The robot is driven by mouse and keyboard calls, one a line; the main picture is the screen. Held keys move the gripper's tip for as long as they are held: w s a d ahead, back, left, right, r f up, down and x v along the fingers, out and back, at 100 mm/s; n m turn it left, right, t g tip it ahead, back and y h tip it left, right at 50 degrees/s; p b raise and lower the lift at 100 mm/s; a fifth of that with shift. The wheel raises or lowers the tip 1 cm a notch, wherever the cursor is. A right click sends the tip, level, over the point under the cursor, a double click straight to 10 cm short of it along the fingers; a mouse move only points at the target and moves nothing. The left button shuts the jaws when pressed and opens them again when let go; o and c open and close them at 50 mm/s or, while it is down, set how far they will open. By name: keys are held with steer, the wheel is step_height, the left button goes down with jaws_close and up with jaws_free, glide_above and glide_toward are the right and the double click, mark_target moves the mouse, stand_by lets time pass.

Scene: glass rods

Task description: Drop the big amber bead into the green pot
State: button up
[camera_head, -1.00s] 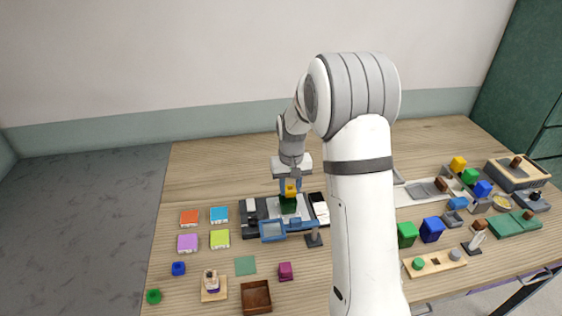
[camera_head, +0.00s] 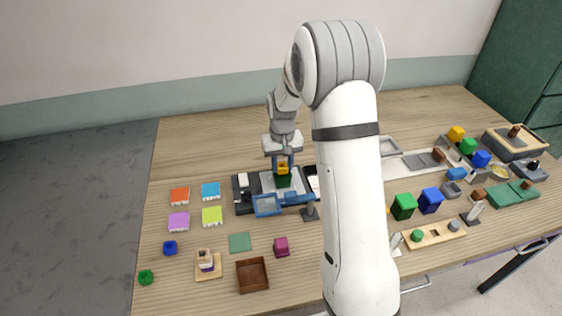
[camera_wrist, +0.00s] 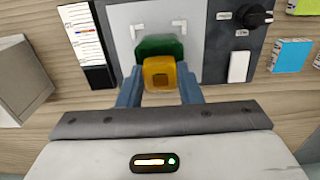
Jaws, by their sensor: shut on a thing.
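The big amber bead (camera_head: 283,168) is a yellow-orange block with a small square recess, seen best in the wrist view (camera_wrist: 160,74). My gripper (camera_wrist: 160,84) is shut on it, with one blue finger on each side. The green pot (camera_head: 284,182) is dark green and stands on a pale plate in a dark tray. In the head view the bead shows just above the pot. In the wrist view the pot (camera_wrist: 150,47) shows behind the bead, which hides part of it. I cannot tell the height gap or whether they touch.
A blue-framed window (camera_head: 267,206) stands in front of the tray. Coloured tiles, such as the lime one (camera_head: 212,216), lie to the left. A brown open box (camera_head: 252,274) is at the front. My arm hides part of the table's middle; several blocks stand right of it.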

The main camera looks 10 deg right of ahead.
steer(key=shift+f, duration=0.3)
steer(key=o, duration=1)
steer(key=shift+o, duration=0.2)
step_height(320, 180, up, 8)
steer(key=b, duration=0.1)
steer(key=s+r+t, duration=0.2)
steer(key=s+r, duration=0.6)
steer(key=s, duration=0.5)
steer(key=s+t, duration=0.1)
steer(key=s, duration=1.4)
steer(key=shift+s+r, duration=0.3)
